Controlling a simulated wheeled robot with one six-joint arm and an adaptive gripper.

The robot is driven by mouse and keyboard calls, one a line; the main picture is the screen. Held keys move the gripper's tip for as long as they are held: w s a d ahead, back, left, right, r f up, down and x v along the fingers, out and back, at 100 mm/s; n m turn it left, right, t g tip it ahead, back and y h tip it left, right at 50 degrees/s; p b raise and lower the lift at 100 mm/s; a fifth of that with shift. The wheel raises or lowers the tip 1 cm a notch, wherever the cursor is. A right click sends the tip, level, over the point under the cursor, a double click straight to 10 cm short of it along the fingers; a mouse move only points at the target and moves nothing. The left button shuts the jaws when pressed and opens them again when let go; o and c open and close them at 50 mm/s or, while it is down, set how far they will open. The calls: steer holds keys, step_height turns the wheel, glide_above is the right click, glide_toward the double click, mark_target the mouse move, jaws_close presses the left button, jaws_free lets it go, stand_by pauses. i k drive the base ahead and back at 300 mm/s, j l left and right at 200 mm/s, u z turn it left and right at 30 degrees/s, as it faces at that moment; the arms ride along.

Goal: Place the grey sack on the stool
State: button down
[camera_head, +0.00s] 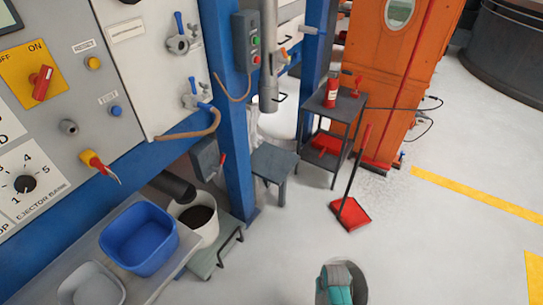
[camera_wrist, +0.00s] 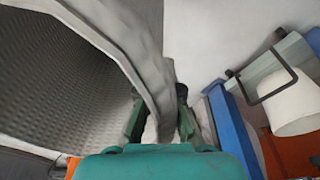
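In the wrist view, the grey sack (camera_wrist: 62,88) fills the left side, large and close, with a woven-looking wall and a folded rim. My gripper (camera_wrist: 159,95) has green fingers with dark tips on both sides of that rim; the fabric fills the space between the tips, so it appears shut on the sack. The sack's bottom is out of view. In the head view, the small grey stool (camera_head: 274,160) stands beside the blue post, its top bare. My teal and grey arm shows at the bottom edge there; the fingers cannot be made out.
A white bucket (camera_head: 204,231) stands on a low step left of the blue post (camera_head: 234,150). A dark side table (camera_head: 337,108) with a red extinguisher and a red dustpan (camera_head: 350,214) stand right of the stool. A blue tub (camera_head: 138,240) is at left. Floor in front is clear.

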mark_target(269, 160)
steer(key=i, duration=1.75)
